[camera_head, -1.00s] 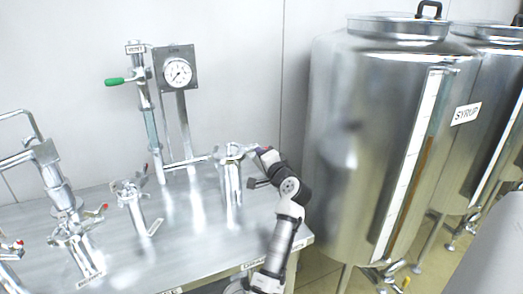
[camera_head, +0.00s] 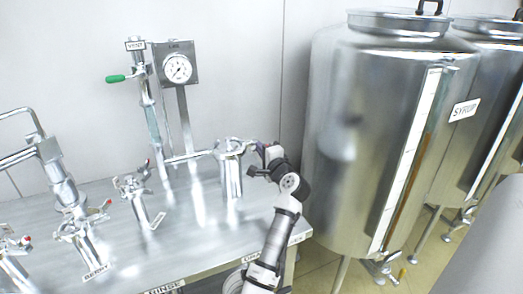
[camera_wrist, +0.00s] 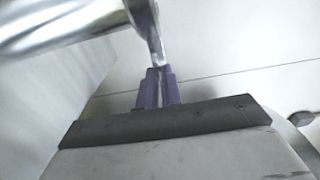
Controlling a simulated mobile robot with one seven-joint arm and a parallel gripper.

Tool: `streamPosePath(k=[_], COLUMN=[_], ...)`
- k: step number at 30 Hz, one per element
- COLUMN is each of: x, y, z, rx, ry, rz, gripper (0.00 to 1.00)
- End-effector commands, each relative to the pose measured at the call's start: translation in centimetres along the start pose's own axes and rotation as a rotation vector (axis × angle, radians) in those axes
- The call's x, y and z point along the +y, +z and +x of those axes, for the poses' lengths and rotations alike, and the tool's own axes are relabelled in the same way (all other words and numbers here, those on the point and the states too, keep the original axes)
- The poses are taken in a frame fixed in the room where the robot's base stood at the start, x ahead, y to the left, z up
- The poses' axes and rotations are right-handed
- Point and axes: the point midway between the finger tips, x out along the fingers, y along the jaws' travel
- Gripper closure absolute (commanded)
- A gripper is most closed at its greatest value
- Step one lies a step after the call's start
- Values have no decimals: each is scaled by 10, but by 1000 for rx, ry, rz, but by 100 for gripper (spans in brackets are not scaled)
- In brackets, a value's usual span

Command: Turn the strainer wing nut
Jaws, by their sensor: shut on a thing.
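The strainer (camera_head: 232,176) is an upright shiny steel cylinder with a clamped top, near the right end of the steel bench in the head view. My gripper (camera_head: 257,147) is at the right side of its top. In the wrist view, a flat metal wing (camera_wrist: 145,22) of the wing nut comes down from the top edge to my purple fingers (camera_wrist: 158,88). The fingers are close together and shut on the wing's lower end. The rest of the nut is out of the wrist view. In the head view the nut is too small to make out clearly.
The steel bench (camera_head: 190,235) carries several smaller fittings to the left. A pressure gauge (camera_head: 177,68) and a green-handled valve (camera_head: 116,79) stand behind.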

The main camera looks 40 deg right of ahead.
Motion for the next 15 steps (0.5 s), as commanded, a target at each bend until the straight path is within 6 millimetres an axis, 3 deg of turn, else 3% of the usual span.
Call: streamPosePath(k=[3,4,9,15], x=[0,0,0,0], y=[0,0,0,0], z=[0,0,0,0], rx=[0,0,0,0], ry=[0,0,0,0], rz=[0,0,-1,-1], gripper=[100,91,72,72])
